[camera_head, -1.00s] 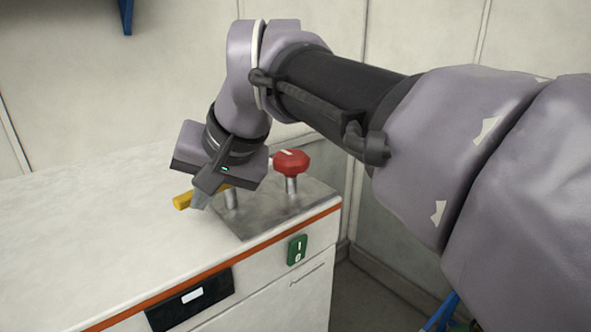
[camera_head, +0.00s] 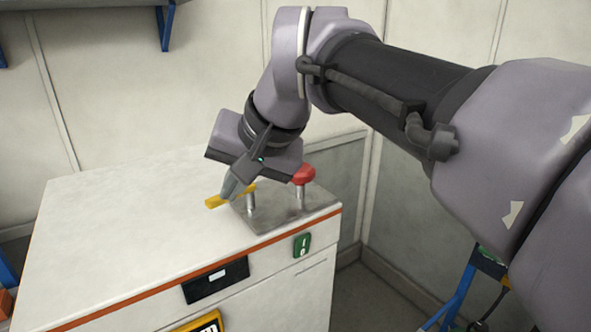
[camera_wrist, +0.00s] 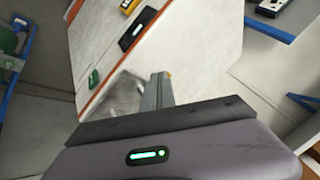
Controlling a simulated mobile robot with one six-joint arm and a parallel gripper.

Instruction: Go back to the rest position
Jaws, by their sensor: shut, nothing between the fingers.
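My gripper (camera_head: 230,187) points down over the white cabinet (camera_head: 110,235), close to a yellow handle (camera_head: 217,201). Its fingers are together with nothing between them. In the head view I cannot tell whether they touch the yellow handle. A red knob (camera_head: 303,175) on a metal post stands just right of my gripper, partly behind its body. Both posts rise from a grey metal plate (camera_head: 285,217) at the cabinet's right end. In the wrist view, my shut fingers (camera_wrist: 160,86) show in front of the metal plate (camera_wrist: 122,92).
The cabinet front has a green switch (camera_head: 302,245), a black display panel (camera_head: 216,279) and a yellow device (camera_head: 202,322). A blue stand (camera_head: 462,290) is at lower right. A blue-bracketed shelf (camera_head: 140,14) hangs on the back wall. The cabinet top's left side is clear.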

